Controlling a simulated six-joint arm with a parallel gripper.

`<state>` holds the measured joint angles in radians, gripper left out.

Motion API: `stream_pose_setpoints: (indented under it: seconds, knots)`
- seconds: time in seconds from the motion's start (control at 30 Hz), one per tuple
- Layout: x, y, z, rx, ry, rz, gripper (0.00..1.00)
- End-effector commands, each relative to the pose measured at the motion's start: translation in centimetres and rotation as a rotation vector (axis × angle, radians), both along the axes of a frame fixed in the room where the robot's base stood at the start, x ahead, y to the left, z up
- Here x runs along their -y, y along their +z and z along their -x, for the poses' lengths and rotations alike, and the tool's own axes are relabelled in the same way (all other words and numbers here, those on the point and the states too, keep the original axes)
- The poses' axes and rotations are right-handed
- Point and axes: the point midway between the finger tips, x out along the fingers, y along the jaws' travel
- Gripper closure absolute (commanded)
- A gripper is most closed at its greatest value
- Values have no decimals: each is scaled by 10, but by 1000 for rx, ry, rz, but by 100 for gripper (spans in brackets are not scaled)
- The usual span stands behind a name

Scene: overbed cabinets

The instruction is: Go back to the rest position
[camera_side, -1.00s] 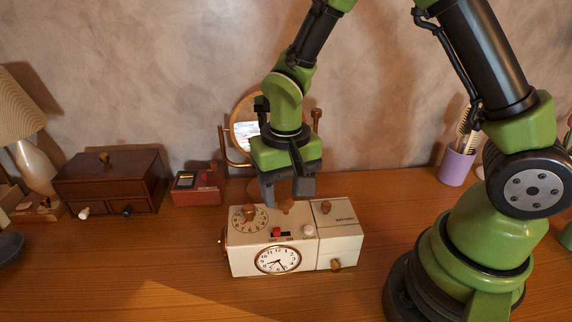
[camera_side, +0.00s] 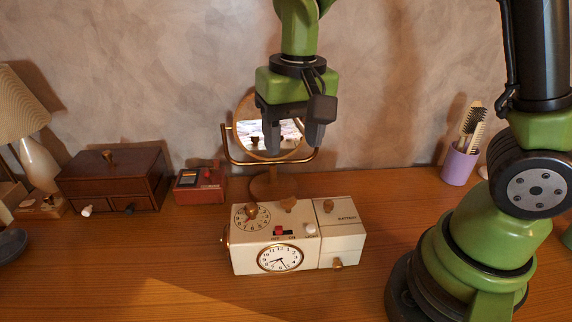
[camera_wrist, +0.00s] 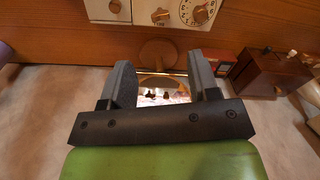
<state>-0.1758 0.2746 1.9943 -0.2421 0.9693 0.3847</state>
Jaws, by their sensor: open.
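My gripper (camera_side: 294,138) is open and empty. In the side view it hangs in the air, fingers down, in front of the round mirror (camera_side: 246,128) and above the clock. In the wrist view the two fingers of my gripper (camera_wrist: 168,80) are spread apart with nothing between them close by. The cream clock box (camera_side: 243,240) stands on the wooden table below, with a white dial, brown knobs, a red switch and a battery section at its right. Part of the clock box (camera_wrist: 190,22) also shows at the top of the wrist view.
A dark wooden box (camera_side: 112,180) with small drawers and a red device (camera_side: 198,192) stand at the left. A lamp (camera_side: 38,160) is at the far left. A purple cup (camera_side: 458,166) with brushes stands at the right.

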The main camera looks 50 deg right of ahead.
Motion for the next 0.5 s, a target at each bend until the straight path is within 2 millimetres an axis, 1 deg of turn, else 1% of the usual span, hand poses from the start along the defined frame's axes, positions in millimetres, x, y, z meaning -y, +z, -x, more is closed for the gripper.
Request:
stream_pose_setpoints:
  seconds: [0.03, 0.07, 0.2, 0.3, 0.4, 0.5]
  knots:
    - [2, 12, 5, 36, 1, -14, 45]
    - [4, 19, 9, 59, 5, -23, 45]
    - [12, 55, 37, 196, 26, -70, 45]
    - [17, 74, 60, 301, 47, -93, 45]
    - [20, 87, 82, 400, 67, -110, 45]
    - [21, 93, 101, 487, 87, -116, 45]
